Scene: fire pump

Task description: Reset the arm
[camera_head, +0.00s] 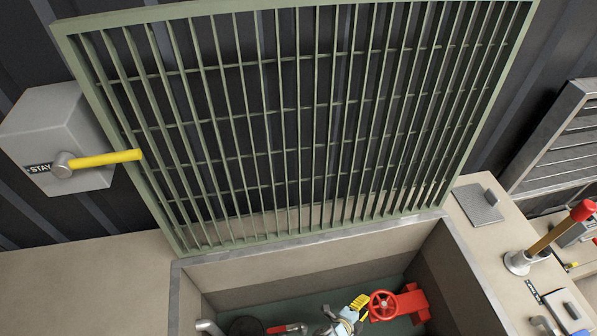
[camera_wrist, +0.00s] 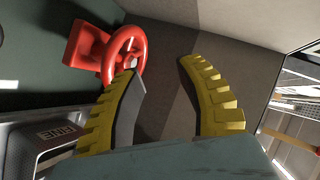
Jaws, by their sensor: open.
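My gripper (camera_head: 359,303) is down in the pit in the head view, its yellow ribbed fingers close to the left side of a red handwheel (camera_head: 383,306). In the wrist view, my gripper (camera_wrist: 160,68) has its two fingers spread, with nothing between them. The red handwheel (camera_wrist: 124,52) on its red valve body (camera_wrist: 84,46) shows just beyond the left fingertip, which overlaps its rim. I cannot tell whether they touch. The lower part of my arm is cut off by the bottom of the head view.
A green grate (camera_head: 300,120) stands upright behind the pit, whose metal rim (camera_head: 310,249) surrounds the opening. A grey box (camera_head: 60,135) with a yellow lever (camera_head: 105,159) is at the grate's left edge. A red-tipped lever (camera_head: 550,238) stands on the right deck. The left deck (camera_head: 85,285) is clear.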

